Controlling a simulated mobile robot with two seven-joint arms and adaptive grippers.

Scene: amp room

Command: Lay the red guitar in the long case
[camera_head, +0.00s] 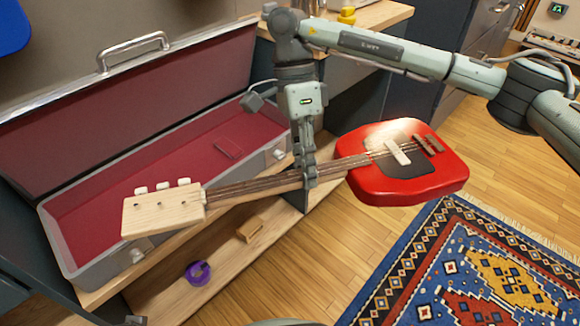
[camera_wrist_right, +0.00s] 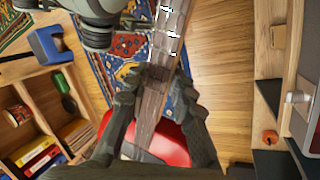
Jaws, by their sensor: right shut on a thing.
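The red guitar (camera_head: 375,190) has a pale wooden headstock at the left and a red body at the right. My right gripper (camera_head: 308,180) is shut around its dark neck, close to the body, and holds it in the air. The right wrist view shows the neck (camera_wrist_right: 155,95) between the fingers and part of the red body below. The long case (camera_head: 58,245) is open, with a grey shell and dark red lining, its lid (camera_head: 180,80) raised at the back. The headstock and neck overlap the case's front side in the head view.
The case rests on a wooden bench. A purple ring-like item (camera_head: 198,273) and a small wooden block (camera_head: 250,229) sit on the lower shelf. A patterned rug (camera_head: 470,270) covers the floor at the right. A yellow item (camera_head: 347,15) is on the worktop behind.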

